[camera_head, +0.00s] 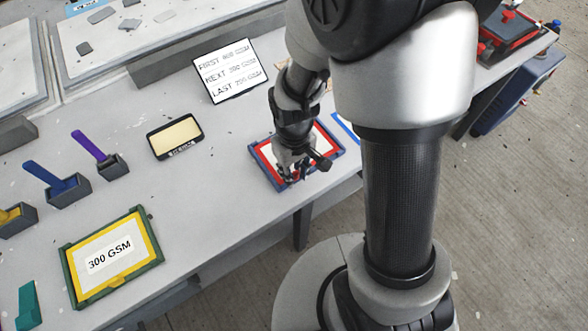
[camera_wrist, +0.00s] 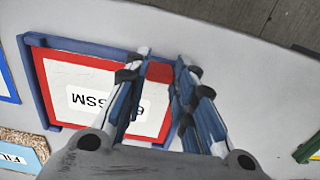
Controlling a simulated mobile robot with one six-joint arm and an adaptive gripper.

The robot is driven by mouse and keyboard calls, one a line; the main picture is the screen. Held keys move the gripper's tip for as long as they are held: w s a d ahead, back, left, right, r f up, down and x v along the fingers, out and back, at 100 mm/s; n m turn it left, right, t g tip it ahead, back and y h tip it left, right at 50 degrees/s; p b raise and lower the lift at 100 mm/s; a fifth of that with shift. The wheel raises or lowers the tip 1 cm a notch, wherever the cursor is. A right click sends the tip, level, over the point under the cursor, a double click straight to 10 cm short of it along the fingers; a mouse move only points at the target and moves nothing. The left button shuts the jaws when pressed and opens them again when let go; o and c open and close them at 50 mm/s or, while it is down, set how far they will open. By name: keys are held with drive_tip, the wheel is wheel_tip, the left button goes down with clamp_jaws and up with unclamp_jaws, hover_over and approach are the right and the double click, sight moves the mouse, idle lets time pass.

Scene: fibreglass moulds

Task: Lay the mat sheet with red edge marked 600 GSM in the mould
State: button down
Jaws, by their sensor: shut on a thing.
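The mat sheet with red edge (camera_wrist: 80,78) lies in a blue-edged tray (camera_wrist: 42,98) on the bench. Its white label shows upside down in the wrist view, ending in "GSM" with a 6 partly visible; my fingers cover the rest. In the head view my gripper (camera_head: 292,172) is low over the front part of the same tray (camera_head: 264,174). I cannot make out the mould for certain.
A yellow-edged 300 GSM sheet (camera_head: 140,240) lies in a green tray (camera_head: 72,268) at front left. A sign (camera_head: 230,70) with an order list and a small cream-topped box (camera_head: 175,138) stand behind. Brushes in holders (camera_head: 68,190) are at left. A red-clamped piece (camera_head: 512,28) is far right.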

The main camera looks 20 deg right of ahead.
drive_tip(key=c, duration=1.2)
unclamp_jaws()
drive_tip(key=shift+c, duration=0.2)
wheel_tip(320, 180, up, 12)
